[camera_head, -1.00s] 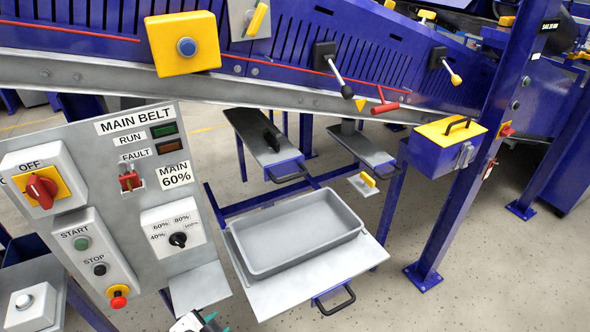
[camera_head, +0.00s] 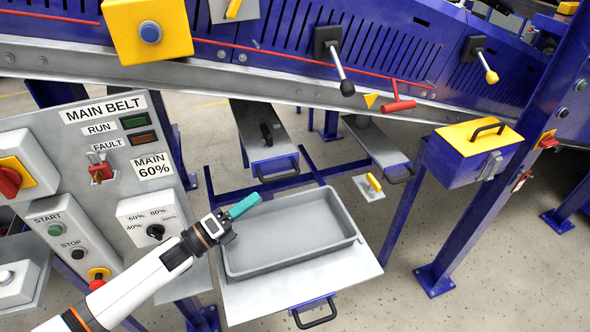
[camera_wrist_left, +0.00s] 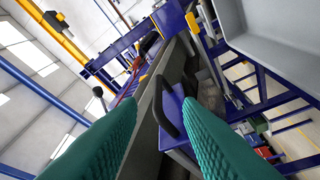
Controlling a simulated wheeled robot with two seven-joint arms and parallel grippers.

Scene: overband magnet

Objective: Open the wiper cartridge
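No part is labelled as the wiper cartridge, so I cannot tell for certain which it is. Under the belt frame, a grey slide plate (camera_head: 250,122) with a blue front and black handle (camera_head: 281,177) sticks out. A second such plate (camera_head: 372,138) is to its right. My left gripper (camera_head: 250,203) is over the left rim of a grey tray, below the first plate. In the left wrist view its teal fingers (camera_wrist_left: 158,105) are apart with nothing between them. A blue block with a black handle (camera_wrist_left: 167,105) lies beyond the fingers. My right gripper is not in view.
The grey tray (camera_head: 352,238) stands on a plate with a black front handle. A control panel (camera_head: 95,150) is left. A lever (camera_head: 340,75), a red T-handle (camera_head: 398,104) and a yellow-lidded blue box (camera_head: 470,155) are along the belt frame. Floor at right front is open.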

